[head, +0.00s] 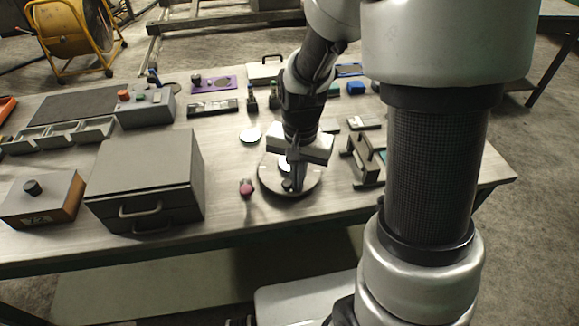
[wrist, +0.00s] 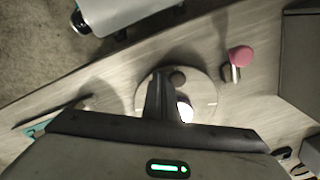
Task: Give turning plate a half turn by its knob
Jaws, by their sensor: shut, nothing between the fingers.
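The turning plate (head: 312,184) is a round pale disc on the table, below my gripper; it also shows in the wrist view (wrist: 206,96). Its small dark knob (wrist: 177,78) stands near the plate's edge in the wrist view, just right of the fingertips. In the head view the knob (head: 287,185) shows beside the fingers, partly hard to separate from them. My gripper (head: 296,183) points down over the plate with its fingers shut and empty. The fingers (wrist: 163,82) hide part of the plate. A bright white spot (wrist: 185,109) lies on the plate.
A pink-topped knob (head: 246,187) stands close left of the plate. A grey drawer box (head: 147,180) is further left. A grey bracket-like stand (head: 363,162) is close on the right. A pale disc (head: 250,135) and several small items lie behind. The table's front edge is near.

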